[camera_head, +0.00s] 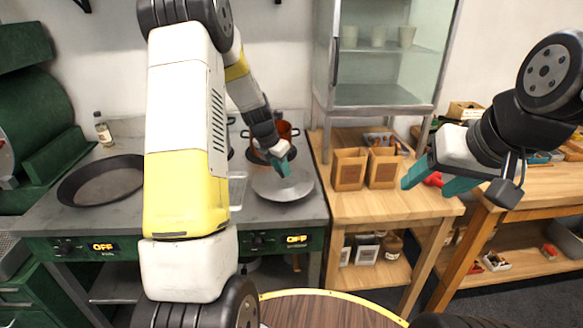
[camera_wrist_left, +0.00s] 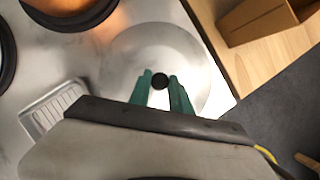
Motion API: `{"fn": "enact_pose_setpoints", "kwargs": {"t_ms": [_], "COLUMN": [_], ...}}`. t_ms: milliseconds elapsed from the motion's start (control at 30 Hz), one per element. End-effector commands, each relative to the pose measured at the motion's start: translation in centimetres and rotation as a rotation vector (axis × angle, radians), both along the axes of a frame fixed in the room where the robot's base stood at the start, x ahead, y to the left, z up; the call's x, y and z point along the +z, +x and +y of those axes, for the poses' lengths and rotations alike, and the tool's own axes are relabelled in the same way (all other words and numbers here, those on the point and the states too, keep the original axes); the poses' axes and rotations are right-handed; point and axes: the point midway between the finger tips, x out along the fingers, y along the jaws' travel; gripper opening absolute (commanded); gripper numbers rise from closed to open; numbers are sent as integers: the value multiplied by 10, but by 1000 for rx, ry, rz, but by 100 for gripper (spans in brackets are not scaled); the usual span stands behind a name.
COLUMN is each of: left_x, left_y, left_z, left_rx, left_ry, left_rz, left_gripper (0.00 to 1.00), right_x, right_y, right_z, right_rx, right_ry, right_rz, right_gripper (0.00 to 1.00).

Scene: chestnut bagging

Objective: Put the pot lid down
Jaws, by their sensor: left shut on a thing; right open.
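The pot lid (camera_head: 284,187) is a round, light grey metal disc over the front right part of the grey stove top. My left gripper (camera_head: 283,168) is shut on the lid's knob, above the lid's middle. In the left wrist view the lid (camera_wrist_left: 199,62) lies level beneath the green fingers, and its dark knob (camera_wrist_left: 159,81) sits between the fingertips. I cannot tell whether the lid touches the stove top. An orange-brown pot (camera_head: 283,132) stands just behind the lid, partly hidden by my left arm. My right gripper (camera_head: 430,185) is open and empty over the wooden table.
A wide dark pan (camera_head: 100,183) sits on the left stove. Two brown paper bags (camera_head: 349,170) (camera_head: 383,168) stand on the wooden table (camera_head: 400,203) to the right of the lid. A ribbed metal tray (camera_wrist_left: 52,107) lies left of the lid in the wrist view. A glass cabinet (camera_head: 385,75) stands behind.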

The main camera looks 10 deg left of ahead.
Motion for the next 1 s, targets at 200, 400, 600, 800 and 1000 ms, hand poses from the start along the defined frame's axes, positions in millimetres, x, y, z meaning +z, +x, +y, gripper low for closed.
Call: {"fn": "enact_pose_setpoints", "kwargs": {"t_ms": [200, 400, 600, 800, 1000], "left_x": [-28, -27, -30, -29, -26], "left_y": [-1, 0, -1, -1, -1], "left_z": [0, 0, 0, 0, 0], "left_rx": [0, 0, 0, 0, 0], "left_ry": [-1, 0, -1, -1, 0], "left_rz": [2, 0, 0, 0, 0], "left_gripper": [0, 0, 40, 46, 46], "right_x": [0, 0, 0, 0, 0], "right_y": [0, 0, 0, 0, 0], "right_z": [0, 0, 0, 0, 0], "right_rx": [0, 0, 0, 0, 0], "right_ry": [0, 0, 0, 0, 0], "right_rz": [0, 0, 0, 0, 0], "right_gripper": [58, 58, 58, 58, 58]}}
